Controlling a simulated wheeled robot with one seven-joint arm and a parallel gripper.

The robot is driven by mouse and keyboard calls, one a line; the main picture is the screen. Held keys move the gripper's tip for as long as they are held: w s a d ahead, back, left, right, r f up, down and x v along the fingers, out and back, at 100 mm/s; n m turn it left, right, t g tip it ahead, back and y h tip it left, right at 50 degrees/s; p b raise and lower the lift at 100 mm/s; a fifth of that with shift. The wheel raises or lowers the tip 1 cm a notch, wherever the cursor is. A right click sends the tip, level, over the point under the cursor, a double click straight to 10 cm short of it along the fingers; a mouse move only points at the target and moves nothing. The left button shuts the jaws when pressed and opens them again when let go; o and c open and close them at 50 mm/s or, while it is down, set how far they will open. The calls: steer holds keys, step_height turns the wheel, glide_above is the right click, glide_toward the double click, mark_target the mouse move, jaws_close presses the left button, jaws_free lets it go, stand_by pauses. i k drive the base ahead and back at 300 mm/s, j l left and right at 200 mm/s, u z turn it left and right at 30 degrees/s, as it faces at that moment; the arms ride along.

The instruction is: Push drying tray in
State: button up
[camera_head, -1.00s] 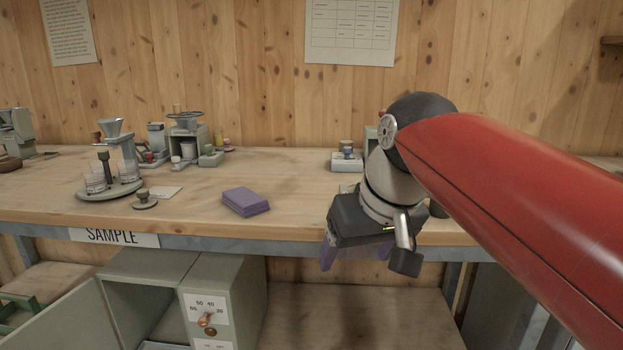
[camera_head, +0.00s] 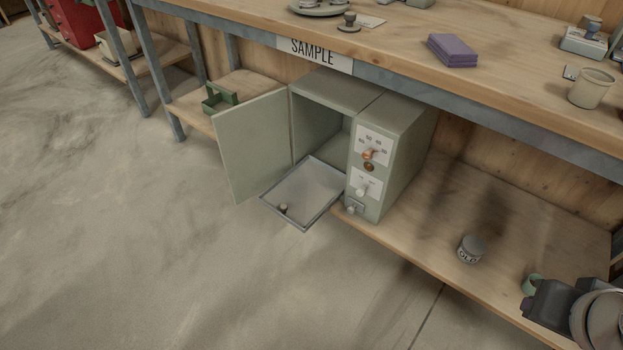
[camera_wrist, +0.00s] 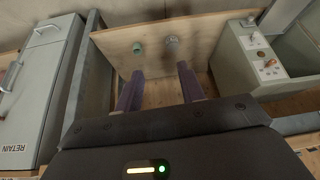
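The drying tray (camera_head: 308,187) is a flat grey tray with a raised rim and a small dark knob near its front corner. It sticks out of the grey-green oven (camera_head: 398,165) on the lower shelf in the head view. The oven door (camera_head: 255,147) stands open to the left of the tray. The oven also shows at the right in the wrist view (camera_wrist: 262,62). My gripper (camera_wrist: 160,85) is open and empty, with its two purple fingers apart. In the head view its dark body is at the bottom right, well away from the tray; its fingertips are unclear there.
A grey jar (camera_head: 471,249) and a green cup (camera_head: 533,284) stand on the lower shelf (camera_head: 430,235), between the oven and my gripper. The worktop (camera_head: 400,45) overhangs this shelf. Open floor (camera_head: 200,280) lies in front of the tray.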

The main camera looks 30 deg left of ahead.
mark_target(302, 196)
steer(key=u, duration=1.5)
steer(key=i+j+u, duration=0.1)
steer(key=i+j, duration=0.2)
steer(key=j, duration=0.1)
